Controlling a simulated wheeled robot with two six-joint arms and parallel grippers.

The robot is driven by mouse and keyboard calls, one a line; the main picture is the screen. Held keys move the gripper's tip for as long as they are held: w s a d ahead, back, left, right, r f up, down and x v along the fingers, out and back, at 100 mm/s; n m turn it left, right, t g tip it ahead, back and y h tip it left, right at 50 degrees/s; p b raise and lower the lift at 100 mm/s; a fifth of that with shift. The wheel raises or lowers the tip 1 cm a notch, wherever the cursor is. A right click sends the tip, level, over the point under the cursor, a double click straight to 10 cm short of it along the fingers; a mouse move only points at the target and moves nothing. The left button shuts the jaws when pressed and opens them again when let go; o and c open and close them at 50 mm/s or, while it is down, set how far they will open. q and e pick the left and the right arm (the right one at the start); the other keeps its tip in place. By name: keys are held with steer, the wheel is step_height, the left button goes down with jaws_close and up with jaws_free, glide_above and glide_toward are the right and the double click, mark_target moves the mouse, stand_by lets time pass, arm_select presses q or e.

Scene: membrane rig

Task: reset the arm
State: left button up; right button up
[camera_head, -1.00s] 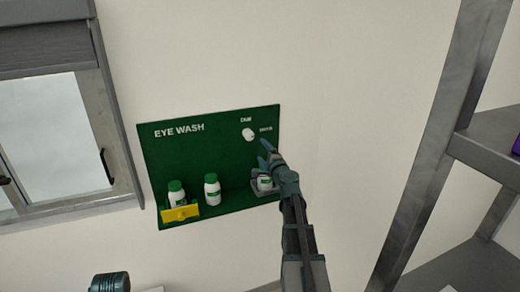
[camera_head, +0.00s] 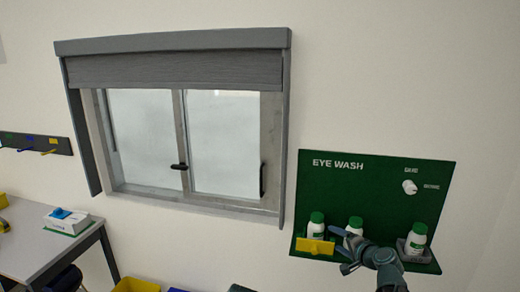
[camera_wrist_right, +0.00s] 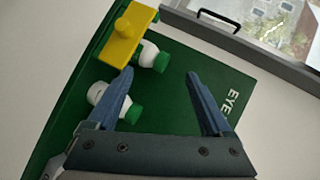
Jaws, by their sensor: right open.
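My right gripper (camera_head: 343,252) is open and empty in front of the lower part of the green eye wash board (camera_head: 335,190). In the head view its fingers point left and overlap the middle white bottle (camera_head: 355,225). The left bottle (camera_head: 316,225) stands behind a yellow piece (camera_head: 314,246). The right bottle (camera_head: 416,238) sits in a grey holder (camera_head: 413,254). A white knob (camera_head: 409,187) is at the board's upper right. The right wrist view shows the open fingers (camera_wrist_right: 160,73), one overlapping a bottle (camera_wrist_right: 98,93). My left gripper is not in view.
A shuttered window (camera_head: 225,140) is left of the board. A bench (camera_head: 35,262) with a white box (camera_head: 68,222) stands at the far left, below a hook rail (camera_head: 35,143). A yellow bin (camera_head: 135,285) shows at the bottom edge. Bare wall lies around the board.

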steer(key=s+a+f+n+g+b, duration=0.2)
steer(key=s+a+f+n+g, duration=0.2)
steer(key=s+a+f, duration=0.4)
steer(key=s+a+f+n+g+b, duration=0.2)
steer(key=s+a+f+n+g, duration=0.3)
steer(key=a, duration=0.5)
steer(key=s+a+f+n+g+h+b, duration=0.1)
steer(key=s+f+n+g+h+b, duration=0.1)
steer(key=s+f, duration=0.3)
steer(key=s+a+f+n+g+h+b, duration=0.1)
steer(key=s+f+n+h, duration=0.3)
steer(key=s, duration=0.7)
steer(key=shift+s+a+f+g+b, duration=0.35)
steer(key=shift+f+g+b, duration=0.15)
steer(key=shift+g+b, duration=0.2)
